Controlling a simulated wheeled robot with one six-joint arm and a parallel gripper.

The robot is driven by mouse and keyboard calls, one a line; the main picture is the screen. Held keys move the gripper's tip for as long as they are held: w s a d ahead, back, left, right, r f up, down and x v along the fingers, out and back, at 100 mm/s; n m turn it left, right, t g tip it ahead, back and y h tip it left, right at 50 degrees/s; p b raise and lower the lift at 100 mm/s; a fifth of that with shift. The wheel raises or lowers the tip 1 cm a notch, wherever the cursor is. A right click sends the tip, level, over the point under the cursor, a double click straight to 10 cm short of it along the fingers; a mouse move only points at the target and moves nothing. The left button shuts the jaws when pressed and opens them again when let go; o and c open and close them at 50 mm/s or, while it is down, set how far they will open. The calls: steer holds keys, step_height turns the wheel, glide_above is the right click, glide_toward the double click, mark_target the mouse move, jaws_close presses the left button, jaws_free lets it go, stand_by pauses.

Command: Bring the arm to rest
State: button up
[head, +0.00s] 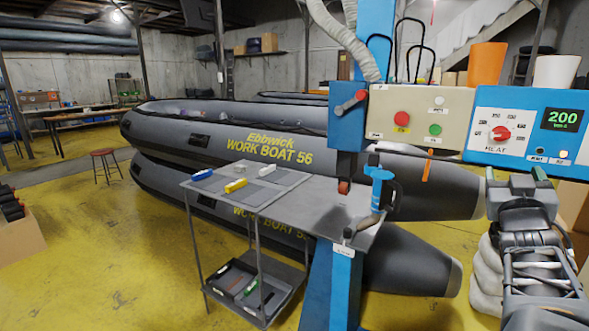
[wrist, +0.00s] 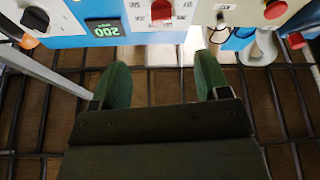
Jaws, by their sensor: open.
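My gripper (head: 515,171) is at the right of the head view, at the end of my raised arm, in front of and below the blue control panel (head: 522,142). In the wrist view my gripper (wrist: 162,60) shows two green fingers spread wide apart with nothing between them. The control panel (wrist: 125,12) appears upside down at the top of that view, beyond the fingertips, with a red knob and a green 200 display. I cannot tell the exact gap between fingertips and panel.
A blue machine column (head: 376,40) with a grey work plate (head: 335,212) stands left of my arm. A grey cart (head: 250,190) holds small tools. Grey inflatable boats (head: 220,130) lie stacked behind. Orange (head: 487,62) and white (head: 555,72) containers stand atop the panel. Yellow floor (head: 60,255) is open at left.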

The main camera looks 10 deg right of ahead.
step_height(320, 180, down, 11)
steer(key=s+d+m+g+y, duration=0.1)
steer(key=s+d+m+g, duration=0.15)
steer(key=g, duration=0.45)
steer(key=a+f+g+y+p, duration=0.3)
steer(key=a+f+y+p, duration=0.15)
steer(key=a+f, duration=0.35)
steer(key=s+a+n+g+y+p, duration=0.2)
steer(key=a+n+y+p, duration=0.1)
steer(key=a, duration=1)
steer(key=s+a+r+n+g+y+p, duration=0.1)
steer(key=a+n+y+p, duration=0.3)
steer(key=a, duration=1)
steer(key=shift+s+g+y+p, duration=0.35)
steer(key=shift+s+g+p, duration=0.15)
steer(key=shift+s+p, duration=0.1)
steer(key=shift+n, duration=0.25)
